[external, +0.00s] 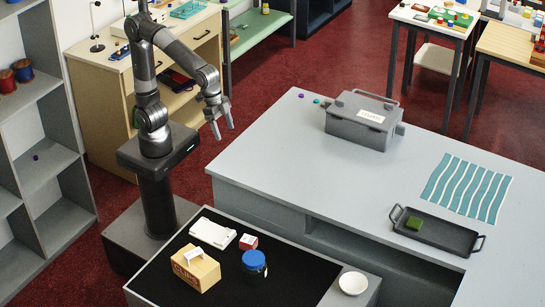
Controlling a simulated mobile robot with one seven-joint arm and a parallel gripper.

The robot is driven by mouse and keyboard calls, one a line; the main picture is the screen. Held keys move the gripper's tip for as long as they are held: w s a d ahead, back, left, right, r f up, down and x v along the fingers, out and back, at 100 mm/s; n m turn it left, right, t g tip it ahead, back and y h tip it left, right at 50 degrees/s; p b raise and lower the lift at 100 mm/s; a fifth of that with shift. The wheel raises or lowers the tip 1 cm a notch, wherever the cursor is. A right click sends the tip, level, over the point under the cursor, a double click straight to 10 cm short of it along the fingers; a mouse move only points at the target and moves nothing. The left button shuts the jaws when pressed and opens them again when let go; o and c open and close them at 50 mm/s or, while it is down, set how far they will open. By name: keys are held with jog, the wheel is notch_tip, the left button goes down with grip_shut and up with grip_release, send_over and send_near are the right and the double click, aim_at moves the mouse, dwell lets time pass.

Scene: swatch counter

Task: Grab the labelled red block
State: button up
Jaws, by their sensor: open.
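A small red block (247,242) with a white label lies on the black mat (296,283) of the low front counter. It sits between a white flat item (213,232) and a jar with a blue lid (254,262). My gripper (223,132) is open and empty, with its fingers pointing down. It hangs in the air well above and behind the block, apart from it. The block's near side is partly hard to make out at this size.
A tan box with a label (196,268) stands left of the jar, and a white bowl (353,283) sits at right. The large grey counter (300,165) holds a grey lidded case (363,120), a striped cloth (467,187) and a black tray (455,236) with a green block (415,223).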

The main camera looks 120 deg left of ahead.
jog(key=w+d+f+g, duration=0.1)
jog(key=w+d+f, duration=0.65)
jog(key=w, duration=0.45)
jog(key=g, duration=0.1)
send_near(248, 239)
jog(key=shift+w+d+f+n+y, duration=0.1)
jog(key=shift+d+f+n+y, duration=0.2)
jog(key=shift+d+n, duration=0.1)
jog(key=f, duration=0.3)
jog(key=w+f, duration=0.1)
jog(key=f, duration=0.6)
jog(key=shift+w+a, duration=0.25)
jog(key=shift+a, duration=0.05)
jog(key=shift+c, duration=0.5)
jog(key=shift+r, duration=0.1)
jog(key=c, duration=1)
jog(key=shift+r, duration=0.1)
